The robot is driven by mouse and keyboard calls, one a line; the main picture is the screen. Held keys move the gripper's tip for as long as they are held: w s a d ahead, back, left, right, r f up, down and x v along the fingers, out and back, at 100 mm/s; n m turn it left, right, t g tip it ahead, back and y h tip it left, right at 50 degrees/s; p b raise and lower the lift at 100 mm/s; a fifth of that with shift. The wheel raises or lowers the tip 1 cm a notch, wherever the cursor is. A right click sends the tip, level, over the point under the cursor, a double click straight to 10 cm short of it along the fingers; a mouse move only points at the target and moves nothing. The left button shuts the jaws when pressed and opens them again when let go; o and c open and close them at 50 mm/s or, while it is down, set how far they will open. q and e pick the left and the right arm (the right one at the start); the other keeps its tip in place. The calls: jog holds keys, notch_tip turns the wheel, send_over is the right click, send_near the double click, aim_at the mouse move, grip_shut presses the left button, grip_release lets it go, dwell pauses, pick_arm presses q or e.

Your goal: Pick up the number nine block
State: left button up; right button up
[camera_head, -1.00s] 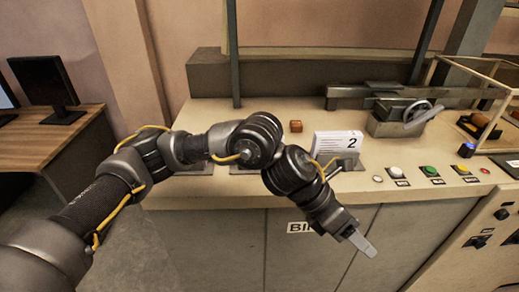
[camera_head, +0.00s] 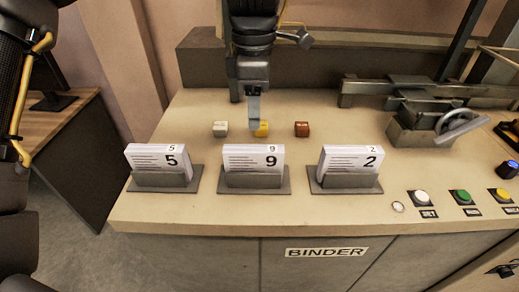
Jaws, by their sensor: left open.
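The number nine block (camera_head: 252,158) is a white stack of pages marked 9, upright in the middle dark holder (camera_head: 253,181) on the counter. A block marked 5 (camera_head: 158,159) stands in a holder to its left and a block marked 2 (camera_head: 350,160) to its right. My left gripper (camera_head: 254,124) comes down from the top of the view, open and empty. Its fingertips are just behind the nine block, apart from it, and partly cover a small yellow cube (camera_head: 262,129). My right gripper is out of view.
A small white cube (camera_head: 220,129) and a red-brown cube (camera_head: 302,129) lie behind the holders. A metal clamp mechanism (camera_head: 425,124) and buttons (camera_head: 463,196) are on the right. The counter's front strip (camera_head: 240,215) is clear.

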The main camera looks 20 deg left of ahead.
aim_at(254, 149)
pick_arm(q)
jog(key=shift+s+f, duration=0.3)
jog(key=shift+f, duration=0.2)
jog(key=shift+s+f, duration=0.25)
jog(key=shift+f, duration=0.2)
jog(key=shift+w+f, duration=0.25)
jog(key=shift+f, duration=1.5)
jog(key=shift+s+f, duration=0.15)
jog(key=shift+f, duration=0.05)
jog(key=shift+s+f+p, duration=0.15)
jog(key=shift+f+p, duration=0.2)
jog(key=shift+f, duration=2)
grip_shut()
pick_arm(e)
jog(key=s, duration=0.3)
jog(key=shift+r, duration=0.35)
